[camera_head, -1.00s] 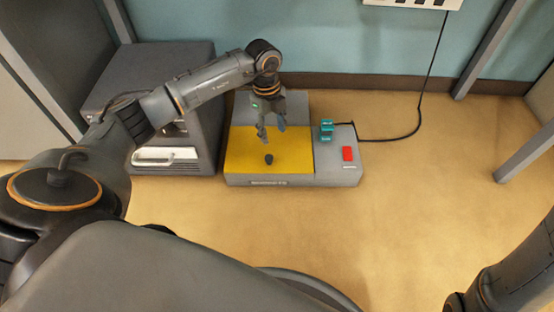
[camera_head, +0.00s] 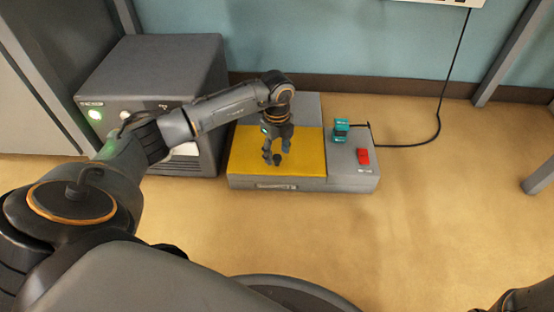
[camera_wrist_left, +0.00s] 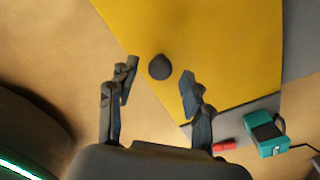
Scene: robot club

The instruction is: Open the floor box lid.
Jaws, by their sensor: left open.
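The floor box (camera_head: 352,182) is a low grey box on the floor, with a yellow lid (camera_head: 245,152) lying flat and closed on its left part. A small dark knob (camera_head: 277,158) stands on the lid near its front edge. My left gripper (camera_head: 276,157) is open above the lid, pointing down close to the knob. In the left wrist view the knob (camera_wrist_left: 160,67) shows just beyond and between the open fingertips (camera_wrist_left: 156,80), with nothing held. My right gripper is not in view; only a part of my right arm shows at the bottom right corner.
On the box's right part are a teal connector (camera_head: 341,130) with a black cable (camera_head: 438,120) running to the wall, and a red switch (camera_head: 363,156). A grey cabinet (camera_head: 200,75) stands close on the left. The floor in front and to the right is clear.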

